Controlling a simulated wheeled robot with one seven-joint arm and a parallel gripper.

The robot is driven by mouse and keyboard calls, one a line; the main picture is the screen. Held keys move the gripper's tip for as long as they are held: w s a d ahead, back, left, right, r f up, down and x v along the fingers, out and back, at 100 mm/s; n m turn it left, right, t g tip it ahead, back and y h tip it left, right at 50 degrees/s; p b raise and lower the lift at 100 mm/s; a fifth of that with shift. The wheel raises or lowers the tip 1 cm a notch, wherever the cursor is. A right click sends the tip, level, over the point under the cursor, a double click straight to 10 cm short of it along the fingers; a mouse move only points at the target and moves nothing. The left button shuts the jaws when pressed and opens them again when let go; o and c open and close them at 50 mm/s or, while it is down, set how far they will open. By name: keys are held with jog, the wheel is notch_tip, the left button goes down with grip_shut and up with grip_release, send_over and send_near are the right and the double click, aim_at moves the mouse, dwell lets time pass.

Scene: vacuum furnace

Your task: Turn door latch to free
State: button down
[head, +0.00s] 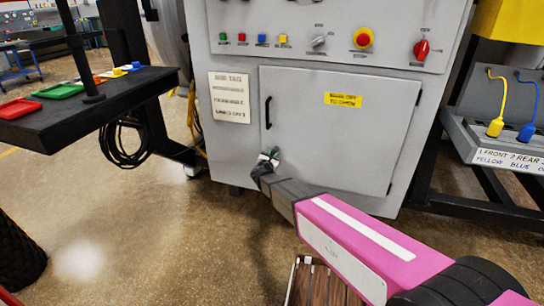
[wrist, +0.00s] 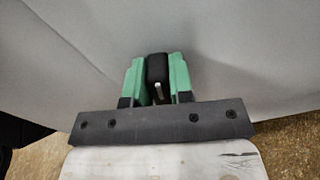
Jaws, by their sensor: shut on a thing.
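The grey cabinet door (head: 335,135) is closed flush in the front panel, with a black bar handle (head: 268,113) on its left side. My gripper (head: 269,158) is at the door's lower left, below that handle. In the wrist view my gripper (wrist: 157,82) has its two green fingers closed on the sides of a small black latch (wrist: 157,67). The latch stands upright between the fingers against the grey surface. In the head view the gripper mostly hides the latch, so its exact turn is hard to tell.
A black shelf with trays (head: 65,112) stands at the left. A rack with yellow and blue connectors (head: 496,127) stands at the right.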

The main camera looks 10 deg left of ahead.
jog(key=m, duration=0.6)
jog(key=shift+d+f, duration=0.2)
jog(key=shift+d, duration=0.2)
jog(key=m, duration=0.6)
jog(key=shift+d+f+m, duration=0.15)
jog(key=shift+f+m, duration=0.25)
jog(key=c, duration=1)
grip_release()
jog(key=s, duration=1.1)
jog(key=shift+a, duration=0.4)
jog(key=shift+w, duration=0.1)
